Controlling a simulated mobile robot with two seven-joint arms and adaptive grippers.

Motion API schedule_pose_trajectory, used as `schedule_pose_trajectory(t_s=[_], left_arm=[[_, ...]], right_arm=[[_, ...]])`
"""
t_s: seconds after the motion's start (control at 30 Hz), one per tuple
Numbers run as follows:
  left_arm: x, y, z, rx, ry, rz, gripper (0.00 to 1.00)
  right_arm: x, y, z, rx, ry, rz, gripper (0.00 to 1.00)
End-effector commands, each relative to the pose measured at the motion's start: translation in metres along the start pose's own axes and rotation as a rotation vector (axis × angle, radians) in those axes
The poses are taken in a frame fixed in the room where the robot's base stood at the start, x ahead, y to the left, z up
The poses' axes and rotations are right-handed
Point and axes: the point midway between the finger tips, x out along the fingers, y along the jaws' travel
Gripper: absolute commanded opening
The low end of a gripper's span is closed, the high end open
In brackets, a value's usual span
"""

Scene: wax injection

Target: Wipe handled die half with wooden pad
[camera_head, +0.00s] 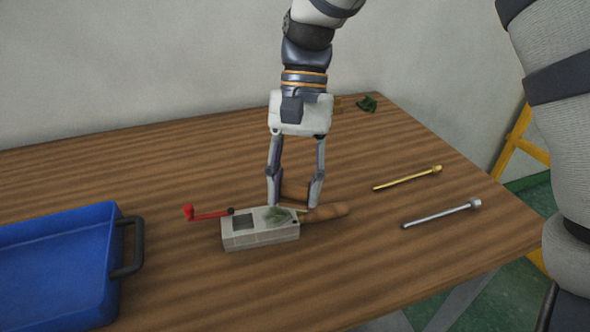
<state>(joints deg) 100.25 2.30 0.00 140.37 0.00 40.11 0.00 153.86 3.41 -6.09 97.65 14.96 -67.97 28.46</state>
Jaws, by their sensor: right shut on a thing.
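The handled die half (258,240) is a grey block with a dark square recess on its top. A brown wooden handle (328,213) sticks out at its right end. My left gripper is not in view.
A blue tray (112,270) with a dark handle stands at the left. A gold rod (407,179) and a silver rod (440,214) lie at the right. A small dark green object (366,103) is at the back. Wooden tabletop (330,280) in front is clear.

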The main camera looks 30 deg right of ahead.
Motion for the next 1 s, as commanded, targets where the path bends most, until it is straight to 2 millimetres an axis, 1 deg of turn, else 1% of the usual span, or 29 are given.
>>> schedule_pose_trajectory(t_s=[0.57,1.0], left_arm=[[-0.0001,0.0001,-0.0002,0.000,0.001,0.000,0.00],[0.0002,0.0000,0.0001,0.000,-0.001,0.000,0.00]], right_arm=[[0.0018,0.0001,-0.0006,0.000,0.000,0.000,0.15],[0.0101,0.0001,-0.0040,0.000,-0.001,0.000,0.15]])
